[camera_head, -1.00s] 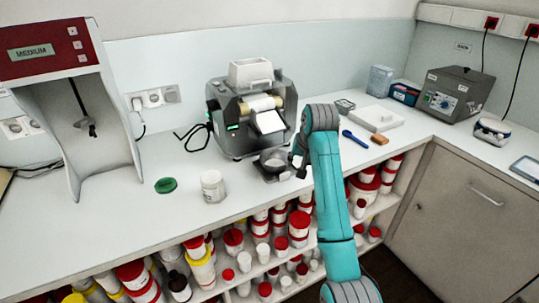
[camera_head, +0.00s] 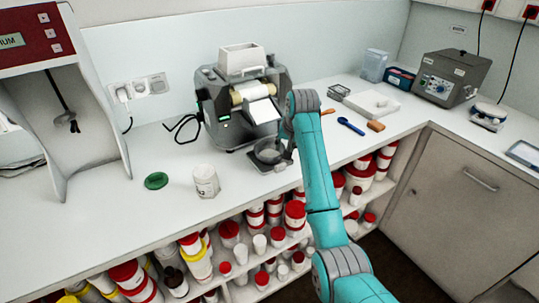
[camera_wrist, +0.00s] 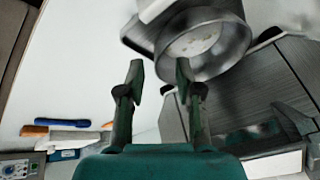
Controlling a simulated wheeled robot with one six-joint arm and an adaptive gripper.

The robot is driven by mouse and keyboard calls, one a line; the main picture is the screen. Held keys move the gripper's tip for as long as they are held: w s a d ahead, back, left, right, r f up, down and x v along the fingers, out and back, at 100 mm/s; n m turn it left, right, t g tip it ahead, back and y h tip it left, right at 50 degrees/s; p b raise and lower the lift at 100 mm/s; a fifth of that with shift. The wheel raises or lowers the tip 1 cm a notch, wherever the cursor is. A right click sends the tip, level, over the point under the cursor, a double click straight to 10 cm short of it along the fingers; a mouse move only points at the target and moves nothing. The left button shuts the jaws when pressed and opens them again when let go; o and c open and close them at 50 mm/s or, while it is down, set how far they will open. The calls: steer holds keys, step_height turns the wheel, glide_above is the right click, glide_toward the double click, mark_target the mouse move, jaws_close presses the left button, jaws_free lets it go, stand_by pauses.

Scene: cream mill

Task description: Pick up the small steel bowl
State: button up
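The small steel bowl (camera_head: 267,155) sits on a dark plate at the front of the grey mill in the head view. In the wrist view the bowl (camera_wrist: 236,45) is at the upper middle, with pale material inside. My gripper (camera_wrist: 160,70) is open, its two dark fingers apart with white counter between them. Its right fingertip is close to the bowl's rim in the picture; I cannot tell whether they touch. In the head view my gripper (camera_head: 286,156) is just right of the bowl, largely hidden by my arm.
The grey mill (camera_head: 215,108) rises behind the bowl. A white jar (camera_head: 206,181) and a green lid (camera_head: 156,181) are to the left. A blue spoon (camera_head: 351,126) and a brown block (camera_head: 376,126) lie to the right. Shelves with many jars are below the counter's front edge.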

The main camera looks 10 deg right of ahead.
mark_target(270, 153)
steer(key=shift+x, duration=1.4)
steer(key=shift+c, duration=0.3)
jaws_close()
